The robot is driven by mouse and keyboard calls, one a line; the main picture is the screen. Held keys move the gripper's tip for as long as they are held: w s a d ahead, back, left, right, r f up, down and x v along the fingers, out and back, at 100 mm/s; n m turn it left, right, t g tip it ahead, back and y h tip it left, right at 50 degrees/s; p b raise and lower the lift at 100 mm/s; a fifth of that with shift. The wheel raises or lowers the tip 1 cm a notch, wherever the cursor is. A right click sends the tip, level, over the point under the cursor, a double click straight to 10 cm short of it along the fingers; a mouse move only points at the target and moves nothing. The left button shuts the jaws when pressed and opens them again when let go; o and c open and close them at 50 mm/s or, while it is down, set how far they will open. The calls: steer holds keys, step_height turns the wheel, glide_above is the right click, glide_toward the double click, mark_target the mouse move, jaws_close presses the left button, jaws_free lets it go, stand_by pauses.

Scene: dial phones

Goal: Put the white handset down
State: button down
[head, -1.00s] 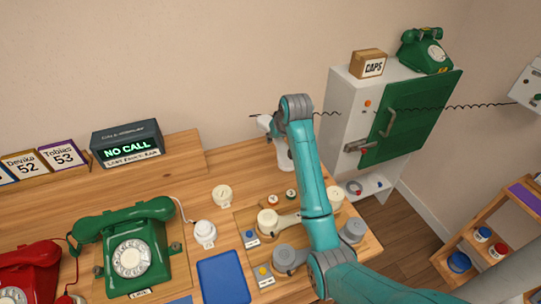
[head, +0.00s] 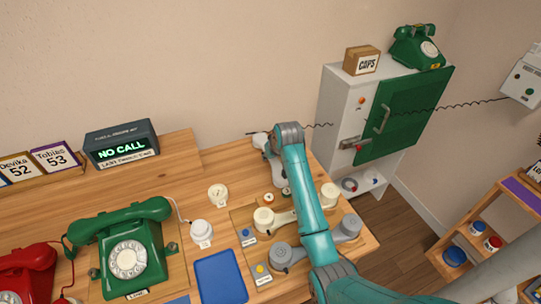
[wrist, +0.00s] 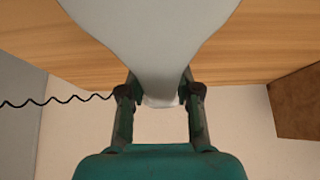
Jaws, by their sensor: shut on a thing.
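My gripper (wrist: 158,92) is shut on the white handset (wrist: 150,35), which fills the top middle of the wrist view. In the head view, the white handset (head: 279,172) shows partly behind my teal arm, near the back right of the wooden desk. I cannot tell whether its lower end touches the desk. My fingertips are mostly hidden in the head view. A cream handset (head: 264,219) lies on the wooden board in front, partly covered by my arm. A grey handset (head: 283,257) lies in front of that one.
A green phone (head: 129,258) and red phone (head: 25,275) stand at left. A blue pad (head: 221,277) lies near the front. A dark display (head: 122,146) stands at the back. A coiled cord (head: 455,104) stretches right, past a cabinet (head: 345,105) beside the desk.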

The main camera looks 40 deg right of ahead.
steer(key=c, duration=0.8)
jaws_free()
steer(key=shift+f, duration=0.1)
